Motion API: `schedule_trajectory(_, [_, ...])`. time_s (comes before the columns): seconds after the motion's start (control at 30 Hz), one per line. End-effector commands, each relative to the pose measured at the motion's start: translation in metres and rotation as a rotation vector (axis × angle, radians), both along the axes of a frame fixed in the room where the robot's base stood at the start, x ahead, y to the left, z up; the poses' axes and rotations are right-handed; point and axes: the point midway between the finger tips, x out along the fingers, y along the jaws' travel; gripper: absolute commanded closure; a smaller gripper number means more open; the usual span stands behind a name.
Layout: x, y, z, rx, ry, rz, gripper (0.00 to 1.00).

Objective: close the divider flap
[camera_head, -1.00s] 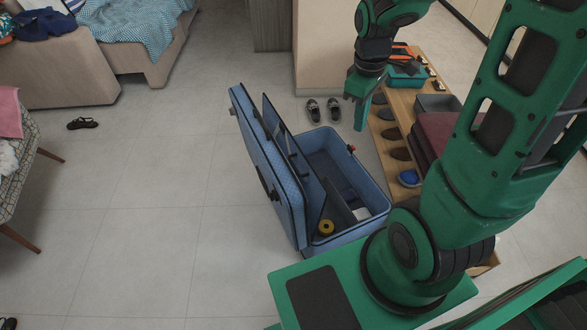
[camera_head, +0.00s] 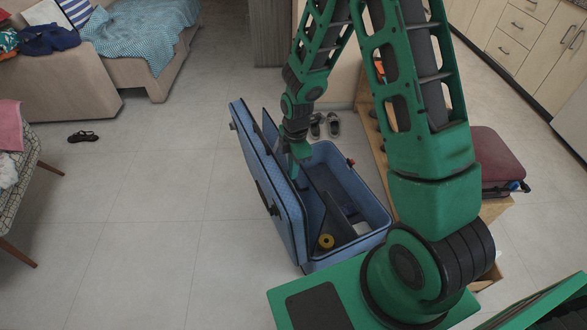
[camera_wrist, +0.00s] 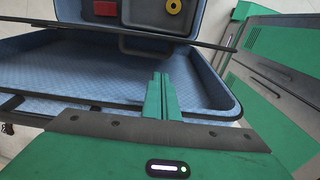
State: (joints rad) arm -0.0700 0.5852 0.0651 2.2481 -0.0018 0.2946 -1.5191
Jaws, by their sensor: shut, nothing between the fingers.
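An open blue suitcase (camera_head: 378,203) stands on the floor, its lid (camera_head: 262,170) leaning up on the left. The dark divider flap (camera_head: 314,205) stands raised and tilted between the lid and the base. In the wrist view the flap (camera_wrist: 100,34) shows nearly edge-on as a thin dark strip. My gripper (camera_head: 293,168) is shut and empty, low by the gap between lid and flap. In the wrist view my gripper (camera_wrist: 161,82) is on the lid side of the flap, in front of the pale quilted lining. I cannot tell whether it touches the flap.
A yellow roll (camera_head: 326,241) lies in the base, and a red item (camera_wrist: 99,8) shows there in the wrist view. Shoes (camera_head: 325,124) stand behind the suitcase, beside a wooden bench.

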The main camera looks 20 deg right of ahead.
Motion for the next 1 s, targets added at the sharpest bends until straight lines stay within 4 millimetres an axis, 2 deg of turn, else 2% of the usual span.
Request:
schedule_trajectory(0.2, [-0.001, 0.001, -0.037, -0.001, 0.004, -0.002, 1.00])
schedule_trajectory(0.4, [-0.001, 0.001, -0.060, -0.001, 0.002, -0.003, 1.00])
schedule_trajectory(0.6, [0.000, 0.002, -0.069, -0.001, 0.000, -0.003, 1.00])
schedule_trajectory(0.87, [0.000, 0.002, -0.070, -0.001, 0.000, -0.004, 1.00])
schedule_trajectory(0.9, [0.000, -0.003, -0.070, -0.001, 0.000, -0.005, 1.00])
schedule_trajectory(1.0, [0.000, 0.001, -0.070, 0.001, 0.000, -0.002, 1.00])
